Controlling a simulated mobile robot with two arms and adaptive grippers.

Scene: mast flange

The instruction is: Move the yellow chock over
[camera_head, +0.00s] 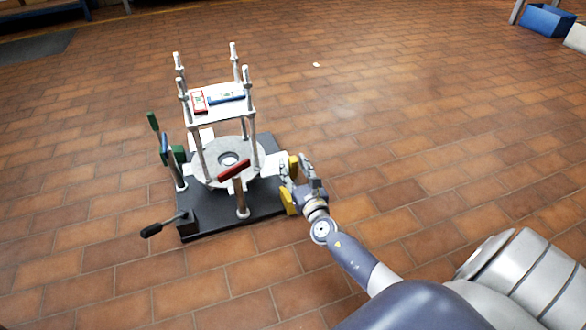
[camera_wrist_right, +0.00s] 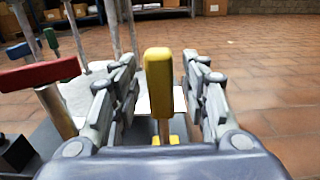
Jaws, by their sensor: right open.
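The yellow chock (camera_wrist_right: 159,85) stands upright in the right wrist view, a yellow block on a thin metal post. In the head view, yellow parts (camera_head: 289,203) show at the right edge of the dark base plate, partly hidden by my right gripper (camera_head: 303,172). My right gripper, also in the right wrist view (camera_wrist_right: 160,75), is open, with one finger on each side of the yellow block and a visible gap on both sides. The lower part of the post is partly hidden by the gripper's body. My left gripper is not in view.
The dark base plate (camera_head: 212,231) carries a round grey flange (camera_head: 213,172), a red block (camera_head: 234,169) on a post, green parts (camera_head: 179,154) and a black-handled lever (camera_head: 152,230). White posts hold a raised white plate (camera_head: 233,112) with two small levels.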

